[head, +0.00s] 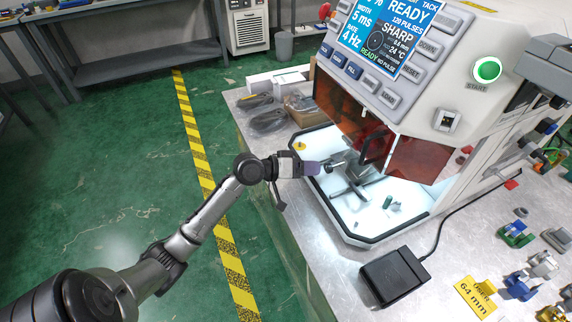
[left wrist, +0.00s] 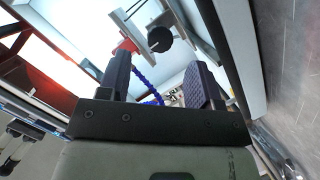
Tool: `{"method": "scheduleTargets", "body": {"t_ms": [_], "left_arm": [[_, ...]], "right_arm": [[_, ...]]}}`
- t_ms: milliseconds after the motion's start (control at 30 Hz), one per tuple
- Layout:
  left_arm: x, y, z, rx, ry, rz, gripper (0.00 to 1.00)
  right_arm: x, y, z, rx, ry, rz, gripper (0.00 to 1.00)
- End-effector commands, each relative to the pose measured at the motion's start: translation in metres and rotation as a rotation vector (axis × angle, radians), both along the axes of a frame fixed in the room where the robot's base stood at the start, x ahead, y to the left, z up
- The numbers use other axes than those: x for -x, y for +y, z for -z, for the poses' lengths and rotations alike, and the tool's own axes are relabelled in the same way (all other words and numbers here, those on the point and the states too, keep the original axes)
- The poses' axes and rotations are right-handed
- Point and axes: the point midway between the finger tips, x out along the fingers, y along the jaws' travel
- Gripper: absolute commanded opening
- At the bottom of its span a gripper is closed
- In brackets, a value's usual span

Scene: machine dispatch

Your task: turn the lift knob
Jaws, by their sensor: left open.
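A round black knob (left wrist: 160,39) on a light rod shows in the left wrist view, beyond my open fingers and near the middle of the gap between them. I take it to be the lift knob. In the head view a small dark knob (head: 328,168) shows just past the fingertips, inside the machine's lit work bay. My left gripper (head: 314,168) reaches over the front edge of the bay from the left. In the left wrist view its two dark fingers (left wrist: 160,82) stand apart with nothing gripped between them. My right gripper is not in view.
The white machine (head: 470,45) has a screen, a green start button (head: 487,70) and tinted orange doors above the bay. A black pedal (head: 395,275) lies on the metal bench. A blue jointed hose (left wrist: 145,82) shows beyond the fingers. Coloured parts stand at right.

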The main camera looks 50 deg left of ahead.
Motion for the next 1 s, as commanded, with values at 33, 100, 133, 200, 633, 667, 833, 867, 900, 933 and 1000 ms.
{"method": "scheduleTargets", "body": {"t_ms": [33, 100, 133, 200, 633, 667, 833, 867, 900, 933, 1000], "left_arm": [[0.010, 0.005, -0.004, -0.002, 0.003, 0.000, 0.59], [0.022, 0.010, -0.007, -0.002, 0.003, 0.000, 0.59], [0.026, 0.012, -0.008, -0.002, 0.003, 0.000, 0.59], [0.036, 0.016, -0.011, -0.002, 0.002, -0.001, 0.59], [0.063, 0.029, -0.018, 0.001, 0.001, 0.000, 0.59], [0.063, 0.029, -0.018, 0.001, 0.001, 0.000, 0.59], [0.063, 0.029, -0.019, 0.001, 0.000, 0.000, 0.59], [0.063, 0.029, -0.019, 0.001, 0.000, 0.000, 0.59], [0.063, 0.029, -0.019, 0.001, 0.000, 0.000, 0.59], [0.063, 0.029, -0.019, 0.001, 0.000, 0.000, 0.59], [0.063, 0.029, -0.019, 0.001, 0.000, 0.000, 0.59]], "right_arm": [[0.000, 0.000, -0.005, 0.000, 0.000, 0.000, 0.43], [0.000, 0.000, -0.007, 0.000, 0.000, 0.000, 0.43], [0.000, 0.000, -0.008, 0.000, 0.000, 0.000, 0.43], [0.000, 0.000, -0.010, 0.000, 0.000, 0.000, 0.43], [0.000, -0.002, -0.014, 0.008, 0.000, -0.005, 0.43], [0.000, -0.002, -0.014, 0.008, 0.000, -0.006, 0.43], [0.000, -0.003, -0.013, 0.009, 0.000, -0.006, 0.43], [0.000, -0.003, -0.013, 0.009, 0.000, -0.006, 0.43], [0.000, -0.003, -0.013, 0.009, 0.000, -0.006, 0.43], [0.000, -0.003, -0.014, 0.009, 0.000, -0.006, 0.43], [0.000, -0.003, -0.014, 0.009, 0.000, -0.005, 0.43]]}}
